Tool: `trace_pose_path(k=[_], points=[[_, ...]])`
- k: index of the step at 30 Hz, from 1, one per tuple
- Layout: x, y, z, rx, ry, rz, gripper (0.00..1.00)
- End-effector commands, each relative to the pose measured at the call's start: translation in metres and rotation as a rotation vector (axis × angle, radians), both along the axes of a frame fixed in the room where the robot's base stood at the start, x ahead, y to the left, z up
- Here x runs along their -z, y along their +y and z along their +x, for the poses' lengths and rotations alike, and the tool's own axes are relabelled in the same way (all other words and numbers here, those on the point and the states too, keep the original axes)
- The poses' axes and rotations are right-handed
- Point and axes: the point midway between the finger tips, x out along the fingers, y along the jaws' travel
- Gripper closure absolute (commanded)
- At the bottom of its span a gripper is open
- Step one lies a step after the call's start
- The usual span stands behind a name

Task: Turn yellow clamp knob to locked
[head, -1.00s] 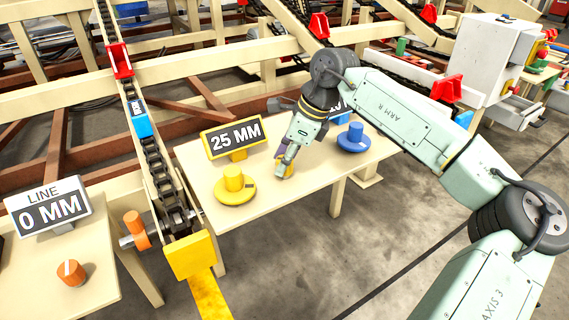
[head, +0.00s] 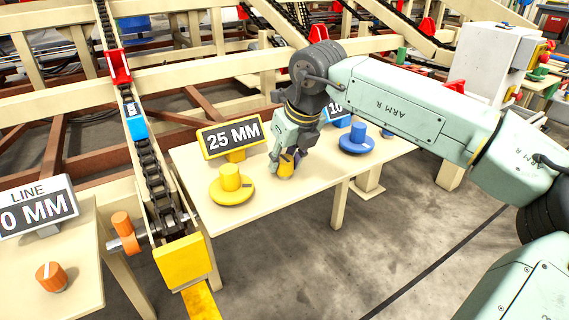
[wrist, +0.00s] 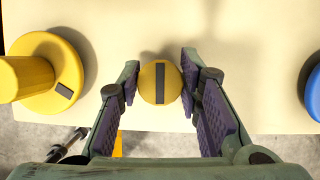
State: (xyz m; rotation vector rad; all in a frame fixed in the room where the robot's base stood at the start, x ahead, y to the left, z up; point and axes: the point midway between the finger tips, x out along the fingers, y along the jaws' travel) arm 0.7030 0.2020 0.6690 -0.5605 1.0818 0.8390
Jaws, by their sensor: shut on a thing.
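The yellow clamp knob (wrist: 159,82) is a small round knob with a dark stripe across its top. In the wrist view the stripe runs straight up and down the picture. My gripper (wrist: 160,86) has one finger on each side of the knob and is shut on it. In the head view my gripper (head: 287,163) points down over the table, and the knob (head: 285,172) shows only partly between the fingers. No locked or unlocked marking is readable.
A yellow disc with a post (head: 231,188) stands left of the knob, below the 25 MM sign (head: 234,138). A blue disc with a post (head: 356,143) stands to the right. All rest on the cream table (head: 300,195). A chain rail (head: 150,175) runs along the left.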

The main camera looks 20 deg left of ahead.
Motion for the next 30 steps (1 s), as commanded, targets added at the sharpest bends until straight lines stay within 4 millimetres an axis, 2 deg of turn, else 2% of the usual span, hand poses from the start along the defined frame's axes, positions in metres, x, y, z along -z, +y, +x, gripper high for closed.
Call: trace_pose_path(k=[20,21,30], points=[[0.0004,-0.0011,-0.0003,0.065,0.003,-0.003,0.95],[0.0004,-0.0011,-0.0003,0.065,0.003,-0.003,0.66],[0.0002,-0.0006,-0.0002,0.063,0.001,-0.002,0.47]])
